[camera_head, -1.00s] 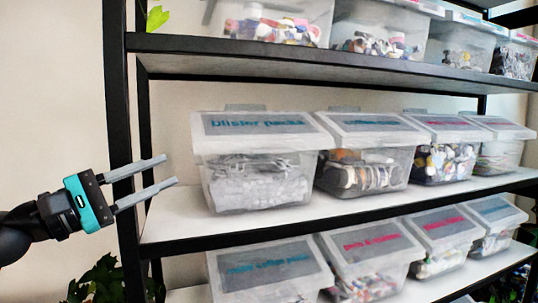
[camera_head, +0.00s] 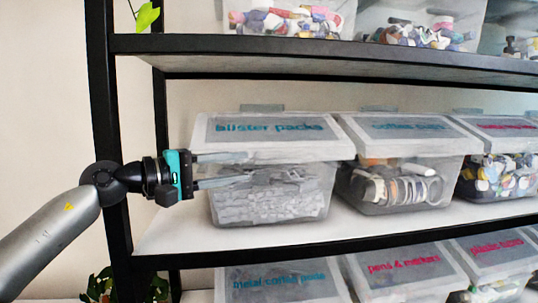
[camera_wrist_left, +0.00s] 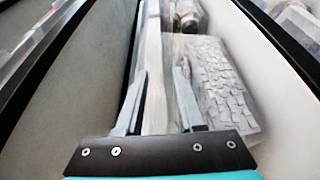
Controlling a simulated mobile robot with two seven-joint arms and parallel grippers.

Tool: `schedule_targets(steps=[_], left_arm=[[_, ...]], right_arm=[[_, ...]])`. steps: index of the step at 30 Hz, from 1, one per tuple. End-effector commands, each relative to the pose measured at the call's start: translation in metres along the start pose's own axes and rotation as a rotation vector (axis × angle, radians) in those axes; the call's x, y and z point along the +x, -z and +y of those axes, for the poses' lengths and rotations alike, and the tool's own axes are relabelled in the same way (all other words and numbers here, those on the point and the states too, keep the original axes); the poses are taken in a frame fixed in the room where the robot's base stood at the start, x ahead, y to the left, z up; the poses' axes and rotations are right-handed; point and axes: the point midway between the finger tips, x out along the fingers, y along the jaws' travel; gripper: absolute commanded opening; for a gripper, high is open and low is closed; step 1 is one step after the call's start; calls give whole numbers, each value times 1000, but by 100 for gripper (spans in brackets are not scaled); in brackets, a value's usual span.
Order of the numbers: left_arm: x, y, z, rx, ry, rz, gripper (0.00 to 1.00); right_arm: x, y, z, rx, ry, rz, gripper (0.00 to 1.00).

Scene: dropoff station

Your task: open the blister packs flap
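The blister packs bin (camera_head: 268,200) is a clear box with silvery packs inside, standing at the left end of the middle shelf. Its flap (camera_head: 262,129), a pale lid with a grey panel and teal "blister packs" lettering, is closed. My left gripper (camera_head: 236,169) is open at the bin's front left, one finger level with the flap's front edge and the other lower, in front of the bin wall. In the left wrist view, the pale flap edge (camera_wrist_left: 152,60) runs between the two open fingers; contact cannot be told. My right gripper is out of view.
A similar lidded bin (camera_head: 400,185) stands close to the right. More bins sit on the shelves above and below. A black shelf post (camera_head: 103,120) rises left of the bin, close to my left wrist. Bare white shelf (camera_head: 185,228) shows in front.

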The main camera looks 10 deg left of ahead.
Motion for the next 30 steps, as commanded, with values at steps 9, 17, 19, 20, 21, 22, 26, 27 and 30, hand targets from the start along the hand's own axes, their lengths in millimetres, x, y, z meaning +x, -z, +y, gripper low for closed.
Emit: schedule_targets(steps=[9,17,19,20,21,22,26,27,30], left_arm=[[58,0,2,-2,-2,-2,38],[75,0,0,-1,0,-1,38],[76,0,0,-1,0,-1,38],[76,0,0,-1,0,0,38],[76,0,0,-1,0,0,38],[76,0,0,-1,0,0,38],[76,0,0,-1,0,0,35],[76,0,0,-1,0,0,31],[76,0,0,-1,0,0,20]], right_arm=[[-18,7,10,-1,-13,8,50],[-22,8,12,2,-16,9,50],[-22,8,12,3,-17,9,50],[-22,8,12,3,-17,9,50],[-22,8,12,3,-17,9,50],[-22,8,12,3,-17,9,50],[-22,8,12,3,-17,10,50],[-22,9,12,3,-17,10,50],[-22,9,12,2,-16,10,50]])
